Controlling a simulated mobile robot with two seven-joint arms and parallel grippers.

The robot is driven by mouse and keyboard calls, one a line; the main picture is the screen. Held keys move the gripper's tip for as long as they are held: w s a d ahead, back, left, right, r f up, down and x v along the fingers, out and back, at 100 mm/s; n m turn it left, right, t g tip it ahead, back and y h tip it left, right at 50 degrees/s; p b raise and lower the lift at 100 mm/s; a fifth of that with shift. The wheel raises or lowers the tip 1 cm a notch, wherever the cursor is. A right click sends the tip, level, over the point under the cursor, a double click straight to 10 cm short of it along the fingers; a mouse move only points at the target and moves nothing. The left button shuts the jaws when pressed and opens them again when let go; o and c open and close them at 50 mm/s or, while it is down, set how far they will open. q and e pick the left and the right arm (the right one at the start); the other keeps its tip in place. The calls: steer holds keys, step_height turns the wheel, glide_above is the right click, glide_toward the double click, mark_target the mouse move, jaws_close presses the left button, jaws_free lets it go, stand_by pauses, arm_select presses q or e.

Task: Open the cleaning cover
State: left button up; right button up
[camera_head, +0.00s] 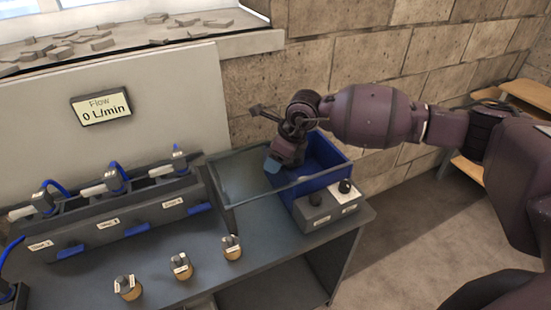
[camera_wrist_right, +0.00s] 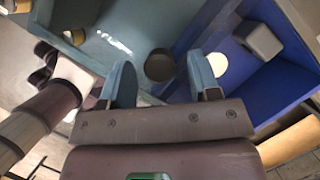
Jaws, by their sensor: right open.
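The cleaning cover appears to be the glassy, dark-edged panel (camera_head: 240,178) at the table's right end. It reaches from the grey panel's side to a blue bin (camera_head: 330,160). My right gripper (camera_head: 273,165) is over the panel's right part, beside the bin. In the right wrist view its two blue fingers (camera_wrist_right: 160,78) are apart with nothing held between them. A teal surface (camera_wrist_right: 130,35) with a dark round hole lies just beyond the fingers, and the blue bin (camera_wrist_right: 280,85) is at right. I cannot tell whether the fingers touch the cover.
A grey box with two black knobs (camera_head: 320,203) stands before the bin. Several wood-based knobs (camera_head: 180,266) stand at the table's front. A grey rack (camera_head: 110,225) with blue cables is at left. A sign (camera_head: 101,107) reads "Flow 0 L/min". A stone wall is behind.

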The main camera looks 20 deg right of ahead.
steer(key=v, duration=1)
steer(key=shift+s+a, duration=0.1)
